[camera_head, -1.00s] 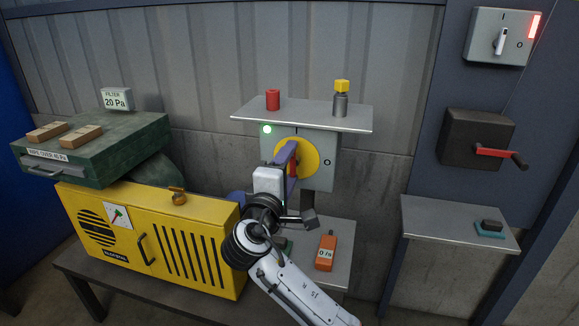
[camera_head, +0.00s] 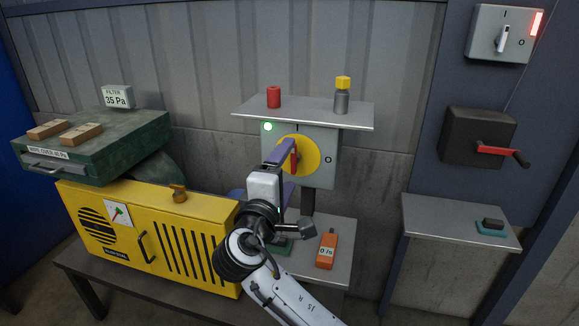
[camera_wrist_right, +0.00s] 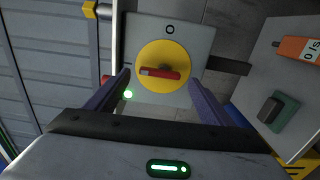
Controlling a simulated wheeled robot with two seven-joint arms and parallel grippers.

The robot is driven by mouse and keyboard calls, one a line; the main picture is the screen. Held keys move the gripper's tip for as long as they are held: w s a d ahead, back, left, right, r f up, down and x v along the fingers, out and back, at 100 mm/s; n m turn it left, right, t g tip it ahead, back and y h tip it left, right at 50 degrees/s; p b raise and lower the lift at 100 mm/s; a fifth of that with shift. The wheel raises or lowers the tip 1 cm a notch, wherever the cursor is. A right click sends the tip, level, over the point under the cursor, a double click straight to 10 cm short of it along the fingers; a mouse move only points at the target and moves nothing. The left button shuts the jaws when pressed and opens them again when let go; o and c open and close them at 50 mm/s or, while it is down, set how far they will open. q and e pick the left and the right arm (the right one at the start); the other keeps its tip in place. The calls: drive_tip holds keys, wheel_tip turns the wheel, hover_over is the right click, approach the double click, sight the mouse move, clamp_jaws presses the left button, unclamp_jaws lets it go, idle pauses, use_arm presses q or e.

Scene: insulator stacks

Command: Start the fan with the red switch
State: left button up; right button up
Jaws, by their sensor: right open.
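The red switch handle (camera_head: 294,158) sits on a yellow disc (camera_head: 310,155) on a grey box (camera_head: 329,144) below a shelf. It stands upright in the head view, towards the I mark. In the right wrist view the red handle (camera_wrist_right: 160,73) lies across the disc, one end towards the I, with the O off to its side. A green lamp (camera_head: 268,127) on the box is lit. My right gripper (camera_wrist_right: 160,78) is open, its purple fingers either side of the handle and apart from it. In the head view one finger partly covers the disc. My left gripper is not in view.
A yellow cabinet (camera_head: 205,212) and a green filter housing (camera_head: 152,137) stand left; the filter display (camera_head: 117,96) reads 35 Pa. An orange meter (camera_head: 326,250) reads 0/s. At right are a black crank box (camera_head: 478,137) and a grey switch with a red light (camera_head: 503,35).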

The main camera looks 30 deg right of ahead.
drive_tip(key=b+v, duration=0.1)
drive_tip(key=v, duration=0.6)
drive_tip(key=shift+s+a, duration=0.2)
drive_tip(key=shift+s, duration=0.05)
drive_tip(key=s+f+m+g+y, duration=0.15)
drive_tip(key=s+f+y, duration=0.3)
drive_tip(key=f, duration=0.65)
drive_tip(key=s+f+m+g+y, duration=0.1)
drive_tip(key=s+f+g+y, duration=0.4)
drive_tip(key=f, duration=0.7)
drive_tip(key=s+a+f+m+g+y, duration=0.1)
drive_tip(key=s+a+f+m+y, duration=0.15)
drive_tip(key=s, duration=0.55)
drive_tip(key=s+a+f+m+y, duration=0.15)
drive_tip(key=s+f, duration=0.25)
drive_tip(key=s, duration=0.4)
drive_tip(key=w+a+f+t+y, duration=0.1)
drive_tip(key=a+f+t, duration=0.1)
drive_tip(key=f, duration=0.4)
drive_tip(key=w+a+f+t+y, duration=0.1)
drive_tip(key=w+a+f+t, duration=0.1)
drive_tip(key=f, duration=0.4)
drive_tip(key=shift+w+a+f+y, duration=0.15)
drive_tip(key=shift+a+f+y, duration=0.25)
drive_tip(key=shift+a, duration=0.5)
